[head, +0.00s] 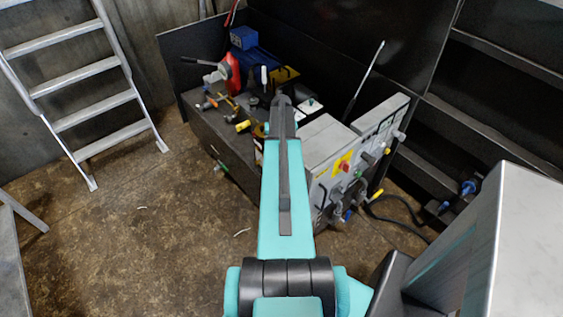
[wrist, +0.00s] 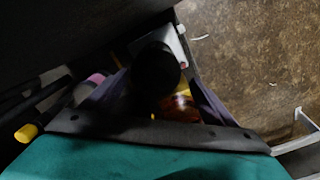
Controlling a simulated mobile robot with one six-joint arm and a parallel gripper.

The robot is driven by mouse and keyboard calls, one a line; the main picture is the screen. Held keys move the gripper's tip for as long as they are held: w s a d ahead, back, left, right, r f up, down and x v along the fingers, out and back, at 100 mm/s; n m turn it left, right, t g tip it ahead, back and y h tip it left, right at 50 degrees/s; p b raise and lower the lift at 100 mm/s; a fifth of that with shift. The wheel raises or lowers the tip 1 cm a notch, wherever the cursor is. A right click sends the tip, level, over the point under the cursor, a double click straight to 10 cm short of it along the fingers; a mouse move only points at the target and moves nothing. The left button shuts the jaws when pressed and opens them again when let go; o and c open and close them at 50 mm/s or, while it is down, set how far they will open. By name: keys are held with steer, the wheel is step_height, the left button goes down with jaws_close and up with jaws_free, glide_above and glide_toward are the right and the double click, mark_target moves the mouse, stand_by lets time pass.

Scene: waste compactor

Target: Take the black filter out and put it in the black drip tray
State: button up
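The black filter appears to be the dark round cylinder (wrist: 157,68) in the wrist view. It sits between the two grey fingers of my gripper (wrist: 157,78), with its round end toward the camera. The fingers slant inward on both sides and meet its outline; whether they press on it is too dark to tell. In the head view my gripper (head: 282,104) is over the back end of the grey machine (head: 325,142), and my arm hides what is below. I cannot make out the black drip tray in either view.
A dark workbench (head: 222,148) left of the machine holds a red can (head: 230,72), a blue box (head: 243,38) and several tools. Coloured valves and a black hose (head: 400,216) are on the machine's right. A ladder (head: 90,90) stands at left. The floor at left is open.

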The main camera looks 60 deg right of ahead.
steer(key=s+m, duration=0.1)
steer(key=s, duration=0.1)
steer(key=s+f+m, duration=0.1)
steer(key=m, duration=0.1)
steer(key=shift+s+d+m, duration=0.1)
steer(key=shift+s+m, duration=0.2)
steer(key=shift+s, duration=0.1)
steer(key=shift+w+a+r+m, duration=0.1)
steer(key=shift+a+r+m, duration=0.1)
steer(key=shift+a+m, duration=0.8)
steer(key=shift+w+a+m, duration=0.1)
steer(key=shift+a+m, duration=0.05)
steer(key=shift+m, duration=0.65)
steer(key=shift+w+a+m, duration=0.1)
steer(key=shift+a+m, duration=0.05)
steer(key=shift+m, duration=0.65)
steer(key=shift+w, duration=0.1)
steer(key=shift+w+d+r+m+b, duration=0.1)
steer(key=shift+m+b, duration=0.05)
steer(key=shift+m, duration=0.4)
steer(key=shift+d+r+m+b, duration=0.1)
steer(key=shift+m+b, duration=0.05)
steer(key=shift+m, duration=0.4)
steer(key=shift+w+d+r+m, duration=0.1)
steer(key=shift+w+d+m, duration=0.1)
steer(key=shift+m, duration=0.4)
steer(key=shift+w+d+r+m, duration=0.1)
steer(key=shift+d+m, duration=0.05)
steer(key=shift+m, duration=0.45)
steer(key=shift+w, duration=0.1)
